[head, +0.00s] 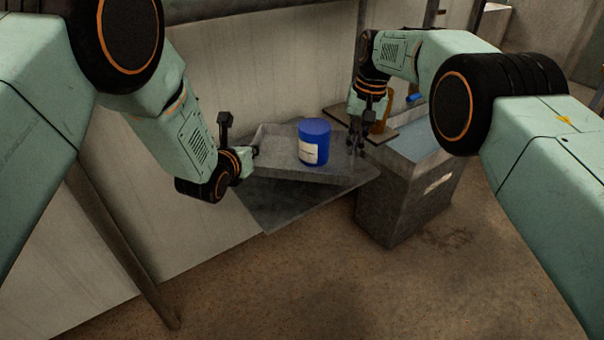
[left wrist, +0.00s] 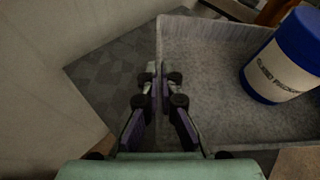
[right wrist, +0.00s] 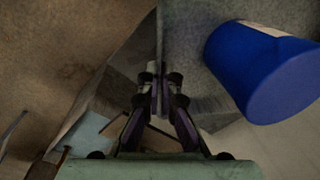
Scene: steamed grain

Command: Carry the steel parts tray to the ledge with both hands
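The grey steel parts tray (head: 285,172) carries a blue canister with a white label (head: 314,143). A flat grey ledge (head: 280,206) along the wall shows under and in front of the tray; I cannot tell whether they touch. My left gripper (left wrist: 158,78) is shut on the tray's left wall, and the ledge shows beside it in the left wrist view (left wrist: 105,80). My right gripper (right wrist: 158,78) is shut on the tray's right wall, with the canister to its right in the right wrist view (right wrist: 262,72). The canister stands upright in the head view.
A grey bin (head: 405,200) stands on the floor right of the ledge. Behind it, a brown board (head: 340,109) holds an amber container (head: 384,118) near my right gripper. A pale wall (head: 250,60) runs behind the tray. The floor in front is clear.

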